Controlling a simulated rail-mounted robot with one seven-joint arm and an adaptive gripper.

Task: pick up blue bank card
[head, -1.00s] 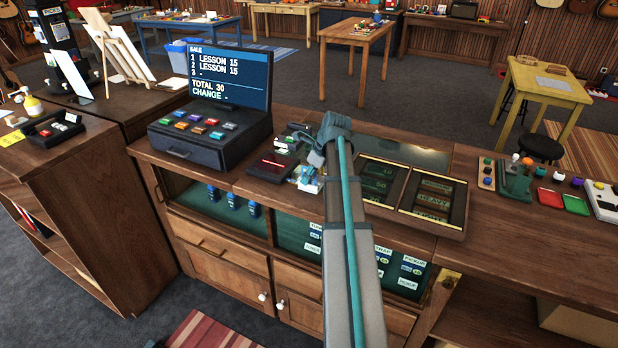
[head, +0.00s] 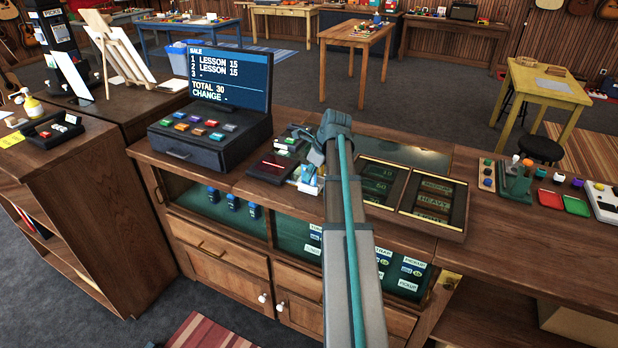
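My arm reaches over the wooden counter (head: 400,235), and my gripper (head: 312,172) is at its far end, pointing down beside the dark pad with a red line (head: 272,168). The gripper is small and partly hidden by my own arm, so I cannot tell whether its fingers are open or shut. A small light-blue and white patch (head: 308,186) shows right at the fingertips. It may be the blue bank card, but its outline is not clear. I cannot tell whether it is held or lying on the counter.
A till (head: 210,135) with coloured keys and a screen stands left of the gripper. Small items (head: 290,140) lie just behind the pad. A framed tray with labelled slots (head: 415,195) lies to the right. Blocks and red and green trays (head: 577,206) are farther right.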

